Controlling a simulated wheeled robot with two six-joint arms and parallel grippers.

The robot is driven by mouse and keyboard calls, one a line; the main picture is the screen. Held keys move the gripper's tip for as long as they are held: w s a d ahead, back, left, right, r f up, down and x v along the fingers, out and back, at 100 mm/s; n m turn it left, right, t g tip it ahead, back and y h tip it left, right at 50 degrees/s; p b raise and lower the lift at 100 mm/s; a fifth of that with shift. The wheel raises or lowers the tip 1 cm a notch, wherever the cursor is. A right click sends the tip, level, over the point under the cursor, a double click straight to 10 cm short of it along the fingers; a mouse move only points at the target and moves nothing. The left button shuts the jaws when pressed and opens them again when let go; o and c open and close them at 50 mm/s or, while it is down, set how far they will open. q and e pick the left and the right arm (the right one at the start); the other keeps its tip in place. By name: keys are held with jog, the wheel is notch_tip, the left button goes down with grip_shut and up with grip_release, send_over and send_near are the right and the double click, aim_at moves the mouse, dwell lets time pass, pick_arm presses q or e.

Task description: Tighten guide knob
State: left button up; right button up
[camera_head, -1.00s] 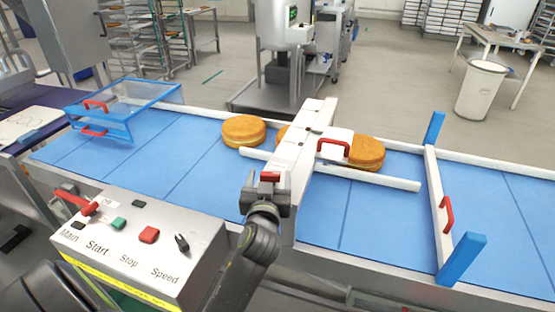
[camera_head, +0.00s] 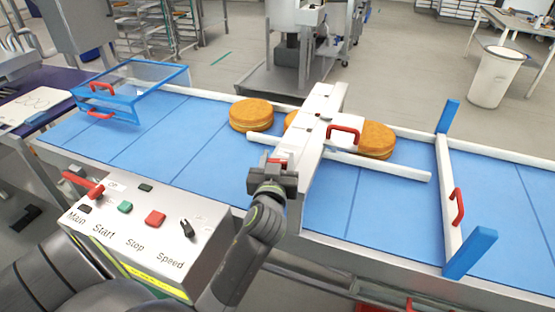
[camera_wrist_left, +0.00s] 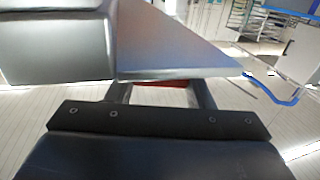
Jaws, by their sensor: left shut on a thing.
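The red guide knob (camera_head: 283,161) sits at the near end of the white guide beam that crosses the blue conveyor. My left gripper (camera_head: 276,166) is shut on it, and its dark jaws hide most of the knob. In the left wrist view a strip of the red knob (camera_wrist_left: 160,84) shows between the two fingers, under the edge of a grey metal part. How tight the knob is cannot be told. The guide beam (camera_head: 322,108) carries a red handle (camera_head: 343,130) and a long white rail (camera_head: 395,170). My right gripper is not in view.
Filled rounds (camera_head: 251,115) lie on the conveyor (camera_head: 205,140), some partly hidden by the guide. A control box (camera_head: 135,225) with buttons and a red lever stands near my left arm. A blue-framed clear guard (camera_head: 150,78) is at left, a white gate (camera_head: 449,190) at right.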

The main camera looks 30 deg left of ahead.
pick_arm(q)
jog(key=shift+r+m+t+h+p, duration=0.1)
jog(key=shift+m+t+h+p, duration=0.4)
jog(key=shift+h, duration=0.4)
jog(key=shift+o, duration=0.2)
jog(key=shift+m+t+h+p, duration=0.3)
jog(key=shift+m+h+p, duration=0.35)
jog(key=shift+m+h, duration=0.4)
jog(key=o, duration=1)
jog(key=shift+w, duration=0.15)
jog(key=shift+c, duration=0.2)
jog(key=b+v, duration=0.3)
jog(key=v, duration=1.4)
jog(key=shift+s, duration=0.3)
